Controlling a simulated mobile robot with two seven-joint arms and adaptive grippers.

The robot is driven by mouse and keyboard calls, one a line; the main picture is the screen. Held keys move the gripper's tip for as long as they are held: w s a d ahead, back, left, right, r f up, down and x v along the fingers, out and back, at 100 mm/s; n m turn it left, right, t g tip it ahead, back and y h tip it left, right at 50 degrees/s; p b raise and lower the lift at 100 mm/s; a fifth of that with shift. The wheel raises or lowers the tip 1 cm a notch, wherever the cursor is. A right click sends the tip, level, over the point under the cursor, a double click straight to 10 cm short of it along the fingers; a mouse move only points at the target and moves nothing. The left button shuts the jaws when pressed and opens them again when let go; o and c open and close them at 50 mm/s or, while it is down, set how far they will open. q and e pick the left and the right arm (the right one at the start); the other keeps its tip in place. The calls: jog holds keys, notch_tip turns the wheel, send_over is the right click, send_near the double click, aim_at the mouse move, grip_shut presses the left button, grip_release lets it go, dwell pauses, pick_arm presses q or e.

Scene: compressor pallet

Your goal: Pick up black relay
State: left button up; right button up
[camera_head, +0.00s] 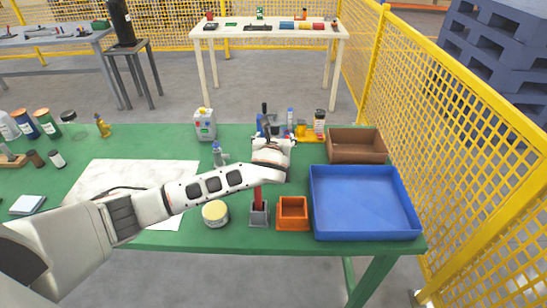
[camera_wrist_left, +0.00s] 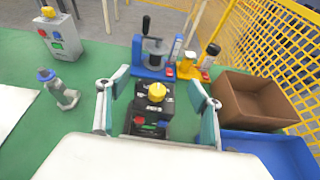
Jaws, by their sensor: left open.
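A black box-shaped part with a yellow knob on top (camera_wrist_left: 150,103) stands on the green table in the left wrist view. It looks like the black relay, though I cannot be certain; red and blue-green spots show on its near side. My left gripper (camera_wrist_left: 156,104) is open, with one finger on each side of the part and a visible gap to each. In the head view my left gripper (camera_head: 271,146) is over the table's middle, and the arm and wrist hide the part there. My right gripper is not in view.
A blue device with a black handle (camera_wrist_left: 154,71) stands just behind the part. A brown bin (camera_head: 355,154) and a blue tray (camera_head: 365,229) are to the right. An orange bin (camera_head: 292,226) and a round tin (camera_head: 215,214) are near the front edge. A grey-blue fitting (camera_wrist_left: 62,92) stands left.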

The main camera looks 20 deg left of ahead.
pick_arm(q)
jog(key=shift+f+x, duration=0.2)
jog(key=shift+x, duration=1.15)
jog(key=shift+f+x, duration=0.15)
jog(key=shift+x, duration=1.15)
jog(key=shift+s, duration=0.15)
jog(key=c, duration=1.6)
grip_shut()
jog(key=shift+r, duration=0.15)
